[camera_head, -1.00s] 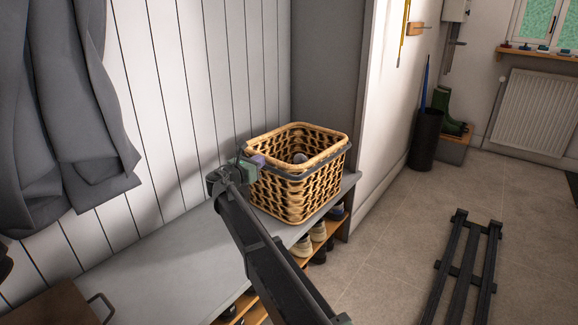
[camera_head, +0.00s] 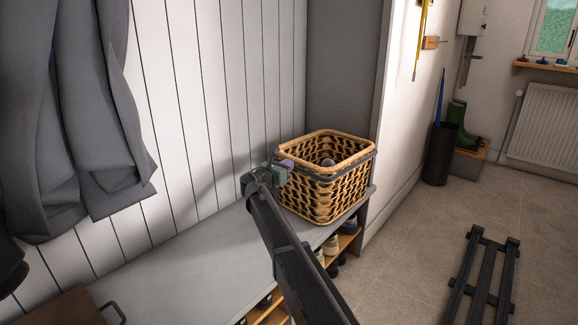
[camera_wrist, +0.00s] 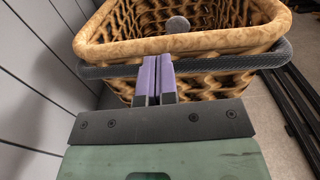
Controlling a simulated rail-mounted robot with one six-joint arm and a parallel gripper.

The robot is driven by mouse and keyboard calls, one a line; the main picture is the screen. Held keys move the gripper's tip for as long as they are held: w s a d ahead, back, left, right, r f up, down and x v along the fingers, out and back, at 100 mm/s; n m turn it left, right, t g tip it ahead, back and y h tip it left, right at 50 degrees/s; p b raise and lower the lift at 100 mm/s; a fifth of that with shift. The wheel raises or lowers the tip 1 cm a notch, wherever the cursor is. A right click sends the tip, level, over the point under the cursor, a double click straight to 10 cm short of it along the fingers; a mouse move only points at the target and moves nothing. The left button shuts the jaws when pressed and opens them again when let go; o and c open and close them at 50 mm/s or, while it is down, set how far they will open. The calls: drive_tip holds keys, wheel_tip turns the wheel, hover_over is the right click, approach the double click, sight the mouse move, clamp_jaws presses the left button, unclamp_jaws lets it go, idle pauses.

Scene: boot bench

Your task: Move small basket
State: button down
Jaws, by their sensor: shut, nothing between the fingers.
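The small wicker basket (camera_head: 326,190) stands upright at the far end of the grey bench, by the end panel. A dark band runs around it below its pale rim. A round grey thing shows inside it. My gripper (camera_head: 287,166) is at the basket's near left side, just below the rim. In the wrist view my gripper (camera_wrist: 157,72) has its purple fingertips together with nothing between them. They point at the near wall of the basket (camera_wrist: 200,83), close to the dark band. I cannot tell whether they touch it.
The grey bench top (camera_head: 190,258) is bare before the basket. Shoes (camera_head: 331,246) stand on the shelf below. A dark coat (camera_head: 75,110) hangs at the left. A brown case (camera_head: 62,306) lies at the bench's near end. A black slatted rack (camera_head: 482,278) lies on the floor.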

drive_tip(key=v, duration=1.2)
drive_tip(key=s+d+f+m+g+y, duration=0.2)
drive_tip(key=s+d+f+m+g, duration=0.4)
drive_tip(key=s+m, duration=0.25)
drive_tip(key=s+d+f+m+g+y, duration=0.2)
drive_tip(key=s+d+f+m+g, duration=0.1)
drive_tip(key=s+d+f+m, duration=0.45)
drive_tip(key=s+d+m+g+y+p, duration=0.1)
drive_tip(key=s+d+m+g+y, duration=0.2)
drive_tip(key=s+d+m, duration=0.6)
drive_tip(key=s+d+m+g+y+p, duration=0.2)
drive_tip(key=s+d+m+g+y, duration=0.3)
drive_tip(key=s, duration=0.9)
wheel_tip(320, 180, up, 37)
drive_tip(key=w+d+n+t+h+p, duration=0.1)
drive_tip(key=d+t+p, duration=0.1)
drive_tip(key=p, duration=3.5)
drive_tip(key=shift+w+d, duration=0.2)
drive_tip(key=shift+d, duration=0.25)
